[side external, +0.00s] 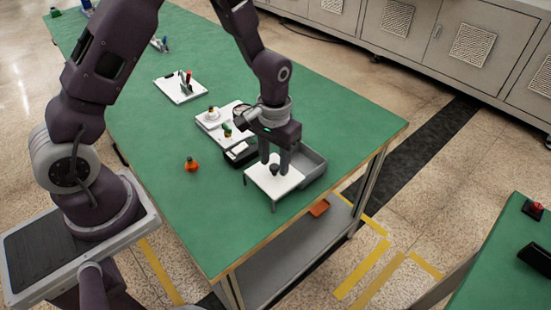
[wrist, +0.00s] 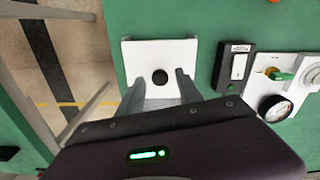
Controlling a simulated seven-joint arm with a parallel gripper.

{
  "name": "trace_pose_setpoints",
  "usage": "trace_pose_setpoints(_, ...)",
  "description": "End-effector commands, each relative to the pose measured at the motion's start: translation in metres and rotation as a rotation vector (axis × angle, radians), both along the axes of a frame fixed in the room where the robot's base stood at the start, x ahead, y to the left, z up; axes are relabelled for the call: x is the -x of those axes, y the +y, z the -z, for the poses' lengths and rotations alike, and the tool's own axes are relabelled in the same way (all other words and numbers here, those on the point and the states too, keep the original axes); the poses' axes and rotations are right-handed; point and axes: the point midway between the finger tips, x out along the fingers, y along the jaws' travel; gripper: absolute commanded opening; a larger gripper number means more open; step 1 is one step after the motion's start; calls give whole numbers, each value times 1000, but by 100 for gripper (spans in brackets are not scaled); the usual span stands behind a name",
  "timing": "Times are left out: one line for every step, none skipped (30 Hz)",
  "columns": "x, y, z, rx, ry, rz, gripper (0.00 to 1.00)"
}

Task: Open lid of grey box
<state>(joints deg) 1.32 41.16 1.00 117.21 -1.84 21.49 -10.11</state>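The grey box (side external: 313,166) sits near the right edge of the green table in the side view, with part of its inside visible. A white square plate (side external: 259,179) with a black knob (side external: 274,169) is in front of it, with thin legs under its near edge. The plate (wrist: 138,54) and knob (wrist: 159,77) also show in the wrist view. My gripper (side external: 275,168) points down over the plate; its fingers (wrist: 160,75) are spread around the knob, with gaps on both sides.
A black switch box (side external: 240,153) and white panels with a gauge, green valve and knobs (side external: 236,136) stand close to the left. An orange knob-like object (side external: 191,164) lies farther left. The table's front (side external: 225,235) is clear.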

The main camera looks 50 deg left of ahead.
Motion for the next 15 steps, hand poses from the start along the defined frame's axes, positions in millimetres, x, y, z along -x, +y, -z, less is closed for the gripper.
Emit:
trace_pose_setpoints(0,0,0,0,1,0,45)
trace_pose_setpoints(0,0,0,0,1,0,45)
trace_pose_setpoints(0,0,0,0,1,0,45)
trace_pose_setpoints(0,0,0,0,1,0,45)
trace_pose_setpoints(0,0,0,-1,2,0,45)
trace_pose_setpoints(0,0,0,-1,2,0,45)
trace_pose_setpoints(0,0,0,-1,2,0,45)
trace_pose_setpoints(0,0,0,-1,2,0,45)
trace_pose_setpoints(0,0,-2,-1,1,0,45)
trace_pose_setpoints(0,0,-5,0,0,0,45)
trace_pose_setpoints(-1,0,-10,0,-2,0,45)
trace_pose_setpoints(-1,0,-18,0,-2,0,45)
trace_pose_setpoints(-1,0,-24,-1,-4,0,45)
trace_pose_setpoints(-1,0,-31,-1,-4,0,45)
trace_pose_setpoints(-1,0,-40,-1,-3,0,45)
